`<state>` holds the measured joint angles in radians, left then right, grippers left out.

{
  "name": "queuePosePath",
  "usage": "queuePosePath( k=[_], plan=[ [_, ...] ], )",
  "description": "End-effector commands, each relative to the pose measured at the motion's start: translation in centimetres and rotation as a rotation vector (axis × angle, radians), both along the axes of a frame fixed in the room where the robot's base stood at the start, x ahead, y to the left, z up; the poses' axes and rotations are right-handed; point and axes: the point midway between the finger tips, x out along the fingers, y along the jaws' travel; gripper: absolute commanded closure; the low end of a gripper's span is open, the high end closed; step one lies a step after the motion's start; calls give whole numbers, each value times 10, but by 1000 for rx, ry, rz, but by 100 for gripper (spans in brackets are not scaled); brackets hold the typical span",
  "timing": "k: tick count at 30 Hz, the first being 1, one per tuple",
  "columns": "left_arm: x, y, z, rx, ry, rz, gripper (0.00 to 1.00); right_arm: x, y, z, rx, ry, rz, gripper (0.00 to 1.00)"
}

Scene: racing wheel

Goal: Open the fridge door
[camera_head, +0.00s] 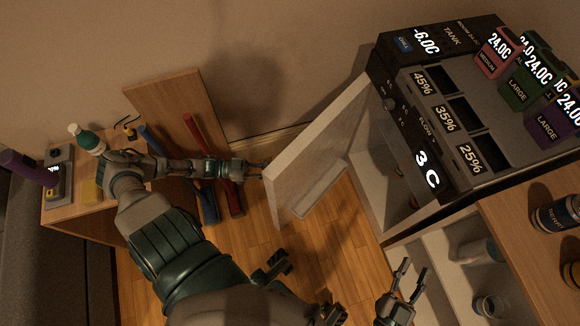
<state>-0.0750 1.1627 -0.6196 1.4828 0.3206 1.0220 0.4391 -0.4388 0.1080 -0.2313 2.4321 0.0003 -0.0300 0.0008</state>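The fridge (400,180) stands at the right, with a display reading "3 C" on its front. Its pale door (318,150) stands swung open to the left, and the light interior shows behind it. My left gripper (265,171) is just left of the door, by its outer face; its small fingers look apart with nothing between them. I cannot tell whether it touches the door. My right gripper (412,282) is open and empty at the lower right, below the fridge and in front of the open shelves.
A wooden counter (530,235) with jars and shelves (440,265) is at the lower right. A dispenser unit (450,115) and coloured boxes (530,85) sit above the fridge. A small wooden table (70,215) holds a bottle (84,137) at left. Wooden floor is open between.

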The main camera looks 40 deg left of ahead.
Motion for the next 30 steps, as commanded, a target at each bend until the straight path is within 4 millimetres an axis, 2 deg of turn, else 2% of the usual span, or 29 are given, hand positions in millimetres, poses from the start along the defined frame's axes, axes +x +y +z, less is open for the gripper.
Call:
queuePosePath(
  k=[1,3,8,21,22,24,30],
  plan=[
    [-2,9,-6,6,13,1,100,0,0,1,9,-25,1,60],
    [-2,18,-6,6,12,2,100,-1,0,6,19,-56,1,60],
    [0,30,-4,5,11,2,100,-3,0,13,33,-101,1,60],
    [0,34,-4,3,10,2,100,-3,2,15,34,-111,1,60],
    [0,34,-4,3,9,2,78,-3,2,14,34,-111,1,60],
    [0,34,-4,3,9,2,60,-3,2,14,34,-110,1,60],
    [1,34,-2,3,5,2,59,-3,2,14,35,-109,1,60]
  ],
)
